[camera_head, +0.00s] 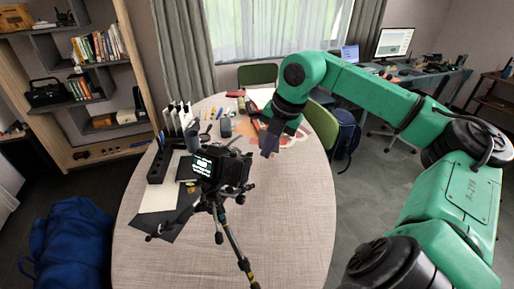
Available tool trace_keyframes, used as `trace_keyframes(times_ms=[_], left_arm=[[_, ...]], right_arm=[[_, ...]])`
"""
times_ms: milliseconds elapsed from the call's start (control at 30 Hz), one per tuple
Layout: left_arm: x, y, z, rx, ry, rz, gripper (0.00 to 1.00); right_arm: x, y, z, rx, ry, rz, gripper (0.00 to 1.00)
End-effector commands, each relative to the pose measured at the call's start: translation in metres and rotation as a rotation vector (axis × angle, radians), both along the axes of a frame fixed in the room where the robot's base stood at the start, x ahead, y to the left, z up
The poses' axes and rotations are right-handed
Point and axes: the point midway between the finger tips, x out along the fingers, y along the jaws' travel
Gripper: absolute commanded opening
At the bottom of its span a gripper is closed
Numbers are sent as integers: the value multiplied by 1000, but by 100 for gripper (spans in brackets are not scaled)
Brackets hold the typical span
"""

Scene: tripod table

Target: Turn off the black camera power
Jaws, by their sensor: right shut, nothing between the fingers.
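The black camera (232,170) sits on a black tripod (222,212) on the round table. Its rear screen (203,166) faces me and is lit with white text. My right gripper (268,147) is shut and empty, pointing down over the table just right of and behind the camera. A gap shows between them in the picture, but I cannot tell the depth. The camera's power switch is too small to make out. My left gripper is not in view.
The round table (290,220) is bare at its front and right. A black organizer (160,160), papers (158,196) and small items lie left and behind the camera. Green chairs (322,122) stand behind the table. A blue bag (75,240) is at the lower left.

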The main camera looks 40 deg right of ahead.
Motion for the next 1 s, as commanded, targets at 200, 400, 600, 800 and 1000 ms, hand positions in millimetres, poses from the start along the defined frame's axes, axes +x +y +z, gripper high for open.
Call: trace_keyframes(times_ms=[200, 400, 600, 800, 1000], left_arm=[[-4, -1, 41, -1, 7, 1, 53], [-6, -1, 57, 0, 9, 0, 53], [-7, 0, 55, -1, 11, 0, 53], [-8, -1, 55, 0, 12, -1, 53], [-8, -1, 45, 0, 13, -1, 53]], right_arm=[[21, 2, -8, 9, -2, 3, 0], [40, 0, -20, 5, -1, 0, 0], [43, -1, -25, 0, 0, 1, 0], [43, -1, -26, 1, 0, 1, 0], [43, -2, -29, 6, -12, 26, 0]])
